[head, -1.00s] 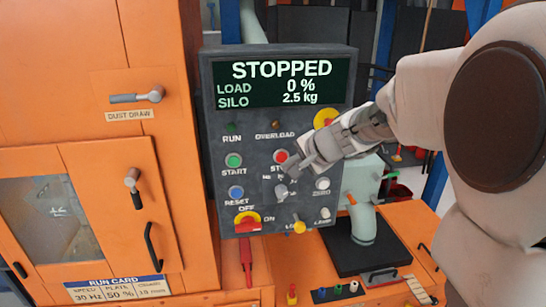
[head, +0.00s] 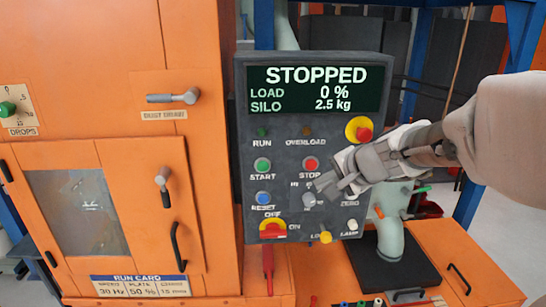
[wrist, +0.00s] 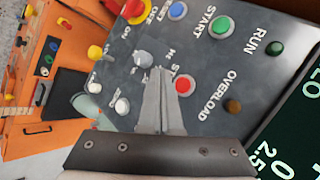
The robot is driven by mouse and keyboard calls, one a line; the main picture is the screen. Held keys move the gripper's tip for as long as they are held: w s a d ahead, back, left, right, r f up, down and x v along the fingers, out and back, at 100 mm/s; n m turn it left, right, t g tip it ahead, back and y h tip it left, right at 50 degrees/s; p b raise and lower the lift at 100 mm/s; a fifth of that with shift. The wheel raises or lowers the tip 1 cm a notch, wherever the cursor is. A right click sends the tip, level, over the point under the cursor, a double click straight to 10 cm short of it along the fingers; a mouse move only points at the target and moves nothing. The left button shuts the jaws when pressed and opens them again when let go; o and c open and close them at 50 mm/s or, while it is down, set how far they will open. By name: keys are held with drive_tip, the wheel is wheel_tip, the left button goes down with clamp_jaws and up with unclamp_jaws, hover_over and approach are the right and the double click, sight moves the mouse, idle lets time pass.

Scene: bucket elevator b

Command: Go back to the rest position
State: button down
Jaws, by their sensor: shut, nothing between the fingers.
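My gripper (head: 325,183) is shut and empty in front of the dark grey control panel, just below the red STOP button (head: 311,164) in the head view. In the wrist view its closed fingers (wrist: 163,100) lie in front of the panel, beside the red STOP button (wrist: 184,85) and a grey knob (wrist: 143,60). I cannot tell whether the fingertips touch the panel. The panel's display (head: 315,89) reads STOPPED, load 0 %, silo 2.5 kg. My gripper partly hides the labels below the STOP button.
An orange cabinet (head: 110,130) with handles and a window (head: 75,212) fills the left. A yellow-and-red emergency button (head: 359,130) and a red-yellow switch (head: 272,230) are on the panel. Below right is an orange bench (head: 462,262) with a pale pipe (head: 391,240) on a black plate.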

drive_tip(key=s+f+n+g+h, duration=0.2)
drive_tip(key=s+n, duration=0.9)
drive_tip(key=s, duration=1.4)
drive_tip(key=shift+a+g+h, duration=0.4)
drive_tip(key=shift+g+h, duration=0.3)
drive_tip(key=shift+h, duration=0.2)
drive_tip(key=c, duration=1.6)
unclamp_jaws()
drive_tip(key=shift+f, duration=0.1)
